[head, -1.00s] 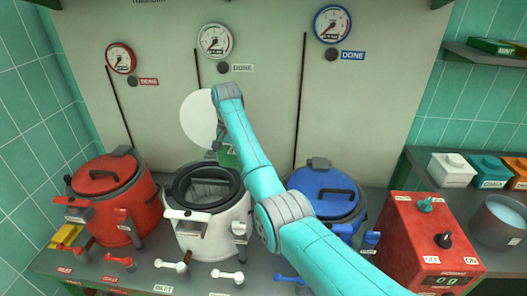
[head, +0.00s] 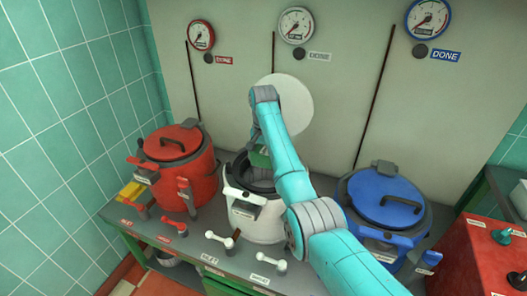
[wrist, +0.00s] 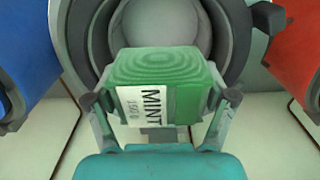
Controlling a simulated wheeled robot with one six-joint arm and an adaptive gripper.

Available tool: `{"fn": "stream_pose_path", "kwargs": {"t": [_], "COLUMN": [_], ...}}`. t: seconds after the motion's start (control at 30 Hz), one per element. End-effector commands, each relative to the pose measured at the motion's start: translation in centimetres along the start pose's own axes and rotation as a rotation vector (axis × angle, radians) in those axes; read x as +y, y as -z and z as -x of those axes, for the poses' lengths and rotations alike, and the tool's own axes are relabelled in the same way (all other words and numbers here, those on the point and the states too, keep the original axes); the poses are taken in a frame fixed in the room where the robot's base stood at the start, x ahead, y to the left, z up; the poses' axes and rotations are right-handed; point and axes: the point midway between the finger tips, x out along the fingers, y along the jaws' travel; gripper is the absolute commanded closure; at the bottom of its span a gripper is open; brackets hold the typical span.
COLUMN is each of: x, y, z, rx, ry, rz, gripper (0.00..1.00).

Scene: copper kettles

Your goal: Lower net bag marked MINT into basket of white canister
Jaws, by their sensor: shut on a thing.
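The green net bag (wrist: 155,70) bears a white label reading MINT. My gripper (wrist: 160,100) is shut on it, one finger on each side. In the head view the bag (head: 260,158) shows partly behind my arm, at the mouth of the white canister (head: 255,222). The canister is open, with a dark rim. In the wrist view its round grey interior (wrist: 165,22) lies behind the bag, which covers part of it. The basket is mostly hidden, and I cannot tell whether the bag is inside its rim.
The closed red canister (head: 182,165) stands left and the closed blue canister (head: 388,205) right. A white round disc (head: 290,103) stands behind the white canister. White valve handles (head: 267,262) stick out in front. A red control box (head: 485,258) is at right.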

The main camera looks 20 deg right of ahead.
Motion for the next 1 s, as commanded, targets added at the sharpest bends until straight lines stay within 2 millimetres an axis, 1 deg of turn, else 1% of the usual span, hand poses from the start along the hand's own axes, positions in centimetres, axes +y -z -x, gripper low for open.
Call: {"fn": "stream_pose_path", "kwargs": {"t": [0.7,1.0], "x": [0.0,0.0], "y": [0.0,0.0], "z": [-7.4,-9.8], "rx": [-0.001,-0.001], "ry": [-0.001,0.0], "rz": [0.0,0.0], "gripper": [0.57,0.57]}}
